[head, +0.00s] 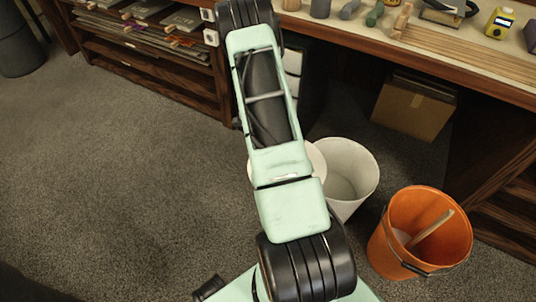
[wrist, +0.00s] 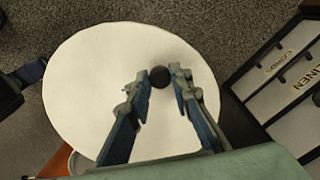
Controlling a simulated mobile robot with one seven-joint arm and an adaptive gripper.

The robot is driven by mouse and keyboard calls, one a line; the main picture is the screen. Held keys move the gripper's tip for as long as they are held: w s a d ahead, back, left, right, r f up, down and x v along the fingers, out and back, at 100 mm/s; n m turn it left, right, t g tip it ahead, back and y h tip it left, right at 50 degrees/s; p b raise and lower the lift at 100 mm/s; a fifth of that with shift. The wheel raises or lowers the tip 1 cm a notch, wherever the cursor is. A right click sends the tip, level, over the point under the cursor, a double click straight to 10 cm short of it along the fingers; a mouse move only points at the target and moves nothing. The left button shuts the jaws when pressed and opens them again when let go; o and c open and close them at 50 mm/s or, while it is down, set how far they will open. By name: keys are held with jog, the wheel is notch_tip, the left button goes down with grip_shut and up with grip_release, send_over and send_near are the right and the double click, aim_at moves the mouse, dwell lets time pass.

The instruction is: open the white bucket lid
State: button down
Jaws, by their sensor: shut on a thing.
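The white bucket (head: 346,195) stands on the carpet in the head view, its mouth largely uncovered and its inside showing. The white round lid (wrist: 95,85) fills much of the wrist view, with a small black knob (wrist: 159,83) on it. My gripper (wrist: 160,74) is shut on the knob, a finger on each side. I cannot tell the lid's exact height.
An orange bucket (head: 382,240) with a stick inside stands right of the white one. A workbench (head: 460,75) with tools runs along the back, a cardboard box (head: 412,108) beneath it. Labelled drawers (wrist: 285,85) lie close to the lid's right. Carpet at left is clear.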

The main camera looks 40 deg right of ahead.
jog(key=shift+w+d+m, duration=0.3)
jog(key=shift+w+m, duration=0.25)
jog(key=shift+w, duration=0.35)
jog(key=shift+w+d+m, duration=0.25)
jog(key=shift+w+m, duration=0.3)
jog(key=shift+w, duration=0.35)
jog(key=c, duration=1.7)
grip_release()
jog(key=shift+c, duration=0.2)
notch_tip(320, 180, up, 12)
jog(key=shift+w+r, duration=0.1)
